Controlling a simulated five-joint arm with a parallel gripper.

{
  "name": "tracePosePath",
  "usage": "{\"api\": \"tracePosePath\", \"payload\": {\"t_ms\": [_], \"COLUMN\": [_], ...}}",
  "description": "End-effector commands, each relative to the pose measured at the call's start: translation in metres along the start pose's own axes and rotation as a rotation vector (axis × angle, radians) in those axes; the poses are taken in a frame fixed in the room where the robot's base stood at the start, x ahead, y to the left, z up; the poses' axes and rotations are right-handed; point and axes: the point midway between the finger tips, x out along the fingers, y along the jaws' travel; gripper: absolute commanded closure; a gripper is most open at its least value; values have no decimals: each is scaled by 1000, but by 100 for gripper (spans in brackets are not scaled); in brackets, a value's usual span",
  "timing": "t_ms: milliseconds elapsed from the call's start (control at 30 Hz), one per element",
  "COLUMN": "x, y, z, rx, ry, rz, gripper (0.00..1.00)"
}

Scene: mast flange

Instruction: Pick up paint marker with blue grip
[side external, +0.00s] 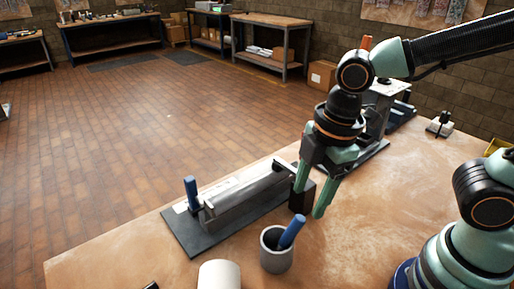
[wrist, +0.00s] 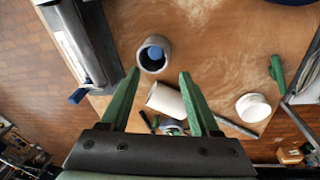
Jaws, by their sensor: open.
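A blue-gripped marker (side external: 291,232) leans in a grey cup (side external: 275,258) near the front of the table; its lower part is hidden inside the cup. In the wrist view the marker shows as a blue round end (wrist: 154,53) inside the cup's rim (wrist: 142,62), just beyond my fingertips. My gripper (side external: 308,207) points down with its green fingers apart and nothing between them. In the side view it is above and behind the cup, to its right, close to a clamp fixture. In the wrist view my gripper (wrist: 160,74) opens toward the cup.
A long grey fixture (side external: 245,195) with an upright blue handle (side external: 191,192) lies behind the cup. A white cylinder (side external: 219,275) lies left of the cup. In the wrist view a white spool (wrist: 253,107) is at right. The table right of the cup is clear.

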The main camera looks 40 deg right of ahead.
Motion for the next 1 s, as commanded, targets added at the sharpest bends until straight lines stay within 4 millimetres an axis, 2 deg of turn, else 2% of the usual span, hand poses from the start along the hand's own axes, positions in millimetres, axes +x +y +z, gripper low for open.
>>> {"api": "tracePosePath", "payload": {"t_ms": [200,567,1000], "x": [38,59,102], "y": [0,2,8], "z": [2,2,2], "rx": [5,7,7], "ry": [-4,-3,-4], "rz": [-4,-1,1], "gripper": [37,37,37]}}
